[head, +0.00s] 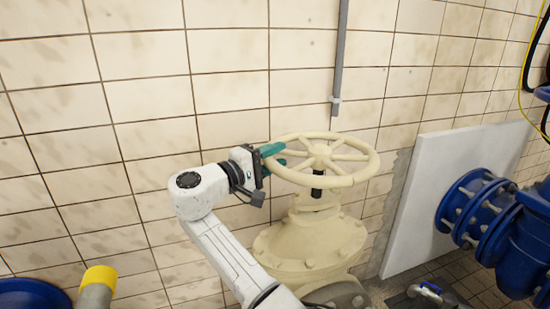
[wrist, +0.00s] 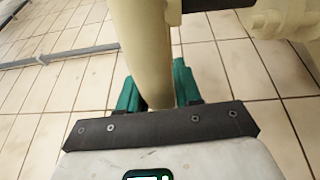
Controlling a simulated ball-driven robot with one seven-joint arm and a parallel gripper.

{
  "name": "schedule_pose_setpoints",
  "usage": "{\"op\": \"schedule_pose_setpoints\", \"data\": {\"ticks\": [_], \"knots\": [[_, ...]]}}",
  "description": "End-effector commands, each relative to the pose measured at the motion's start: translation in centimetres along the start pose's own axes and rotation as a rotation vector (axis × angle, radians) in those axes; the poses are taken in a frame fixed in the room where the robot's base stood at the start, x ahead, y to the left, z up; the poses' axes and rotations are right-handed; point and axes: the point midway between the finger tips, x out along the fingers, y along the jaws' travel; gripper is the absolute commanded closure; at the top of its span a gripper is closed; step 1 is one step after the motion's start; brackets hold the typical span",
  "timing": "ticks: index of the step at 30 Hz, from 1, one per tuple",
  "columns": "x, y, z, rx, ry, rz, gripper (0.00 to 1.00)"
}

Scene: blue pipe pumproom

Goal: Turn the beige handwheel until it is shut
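The beige handwheel (head: 365,171) is a spoked ring on top of a beige valve body (head: 310,245), near the tiled wall in the head view. A short dark stem shows below its hub. My gripper (head: 274,155) is at the left side of the rim, with one green finger above the rim and one below it. In the wrist view, the rim (wrist: 143,45) runs between the two green fingers of my gripper (wrist: 157,88), with no clear gap on either side. My gripper looks shut on the rim. The rim hides part of the left finger there.
A grey vertical pipe (head: 340,55) runs down the wall behind the handwheel. A white panel (head: 430,205) and blue flanged pipes (head: 480,205) stand to the right. A yellow-capped pipe (head: 99,277) and a blue part (head: 30,295) are at lower left.

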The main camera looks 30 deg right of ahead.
Motion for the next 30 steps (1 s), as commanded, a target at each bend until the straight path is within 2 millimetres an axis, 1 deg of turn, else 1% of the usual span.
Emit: {"op": "schedule_pose_setpoints", "data": {"ticks": [1, 6, 13, 16, 20, 27, 30], "knots": [[0.1, 0.1, 0.0, 0.000, 0.001, -0.001, 0.62], [0.1, 0.1, 0.0, 0.001, -0.002, 0.000, 0.47], [0.0, 0.1, 0.1, 0.001, -0.003, 0.001, 0.47], [-0.7, 0.1, 0.0, 0.001, -0.002, 0.001, 0.47], [-2.5, 0.2, 0.0, 0.002, 0.000, 0.002, 0.47], [-7.2, 0.1, -0.1, 0.000, -0.001, 0.001, 0.47], [-8.7, 0.1, -0.1, 0.001, -0.001, 0.001, 0.47]]}}
